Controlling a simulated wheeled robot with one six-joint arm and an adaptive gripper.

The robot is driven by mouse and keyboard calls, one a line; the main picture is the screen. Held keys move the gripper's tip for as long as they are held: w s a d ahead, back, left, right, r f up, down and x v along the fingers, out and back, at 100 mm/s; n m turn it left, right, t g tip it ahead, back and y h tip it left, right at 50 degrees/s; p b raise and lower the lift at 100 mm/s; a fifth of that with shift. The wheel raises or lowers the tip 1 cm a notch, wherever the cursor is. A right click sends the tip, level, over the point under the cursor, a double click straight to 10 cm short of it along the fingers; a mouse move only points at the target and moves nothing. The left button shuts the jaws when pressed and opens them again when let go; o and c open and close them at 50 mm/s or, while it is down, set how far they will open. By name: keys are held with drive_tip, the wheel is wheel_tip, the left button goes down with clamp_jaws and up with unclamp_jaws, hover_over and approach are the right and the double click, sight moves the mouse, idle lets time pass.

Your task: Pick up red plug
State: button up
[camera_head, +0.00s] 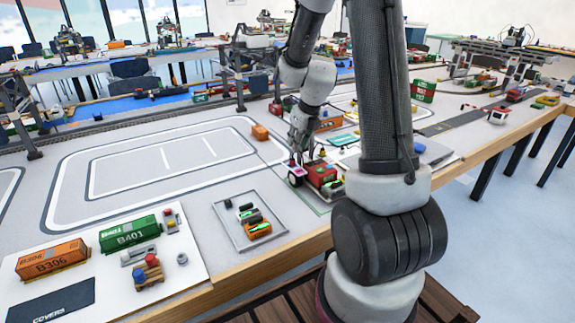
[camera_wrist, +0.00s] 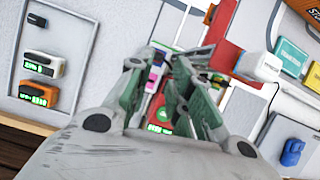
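My gripper (camera_head: 303,150) hangs over a small red vehicle (camera_head: 322,174) with green pieces near the table's front edge. In the wrist view, the two fingers of my gripper (camera_wrist: 168,60) are apart and point down at the table. Between them a small red piece (camera_wrist: 156,106) shows, with a white and pink piece (camera_wrist: 155,73) just beyond it. The red piece may be the red plug, but the fingers hide much of it. I see no contact clearly. The red vehicle body (camera_wrist: 228,58) lies just right of the fingers.
A grey tray (camera_head: 225,222) with several small devices lies left of the vehicle. A white board (camera_head: 103,276) holds a green container (camera_head: 130,233) and an orange container (camera_head: 52,260). An orange block (camera_head: 260,132) stands farther back. The track area on the left is clear.

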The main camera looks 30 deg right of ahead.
sight(293, 158)
drive_tip(key=shift+m, duration=0.6)
drive_tip(key=x, duration=0.7)
drive_tip(key=shift+f, duration=0.4)
drive_tip(key=shift+c, duration=0.2)
clamp_jaws()
